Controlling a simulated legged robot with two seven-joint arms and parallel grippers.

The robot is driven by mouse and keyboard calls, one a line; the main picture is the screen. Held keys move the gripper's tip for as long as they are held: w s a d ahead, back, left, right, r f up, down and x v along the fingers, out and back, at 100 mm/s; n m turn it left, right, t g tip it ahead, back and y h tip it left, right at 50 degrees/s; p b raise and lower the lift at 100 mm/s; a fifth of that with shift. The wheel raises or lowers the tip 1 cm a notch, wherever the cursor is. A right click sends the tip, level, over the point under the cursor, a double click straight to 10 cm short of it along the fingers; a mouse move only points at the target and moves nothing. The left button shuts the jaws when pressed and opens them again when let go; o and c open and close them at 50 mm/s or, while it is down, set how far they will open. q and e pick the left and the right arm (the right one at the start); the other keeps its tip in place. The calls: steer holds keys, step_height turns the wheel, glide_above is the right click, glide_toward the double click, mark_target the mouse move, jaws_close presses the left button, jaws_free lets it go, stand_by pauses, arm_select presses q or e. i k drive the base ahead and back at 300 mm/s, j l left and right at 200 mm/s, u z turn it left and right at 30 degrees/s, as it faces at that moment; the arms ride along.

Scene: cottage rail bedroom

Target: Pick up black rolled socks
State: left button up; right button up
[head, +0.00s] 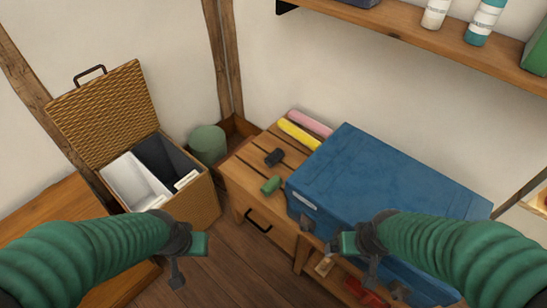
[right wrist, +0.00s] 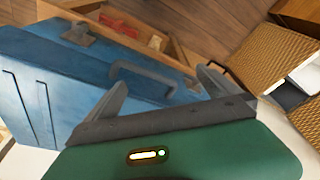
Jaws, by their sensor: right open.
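The black rolled socks (head: 275,157) lie on the slatted wooden top of the low cabinet (head: 241,179), left of the blue suitcase. A green roll (head: 271,185) lies just in front of them. My left gripper (head: 188,262) is at the lower left, in front of the basket and well short of the socks; its jaw state is unclear. My right gripper (head: 358,262) is in front of the suitcase, right of the socks and apart from them. In the right wrist view its fingers (right wrist: 165,92) are spread and empty. The socks do not show in the right wrist view.
The blue suitcase (head: 385,190) covers the cabinet's right part. Yellow (head: 298,134) and pink (head: 310,123) rolls lie at the back. An open wicker basket (head: 192,207) with light and dark compartments stands left. A wall shelf (head: 420,32) with bottles hangs above.

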mark_target(275, 156)
steer(key=i+j+z, duration=0.2)
steer(key=j, duration=0.2)
steer(key=i+j+z, duration=0.1)
steer(key=j+z, duration=0.15)
steer(key=i+j+z, duration=0.2)
steer(key=j, duration=0.35)
steer(key=k, duration=0.05)
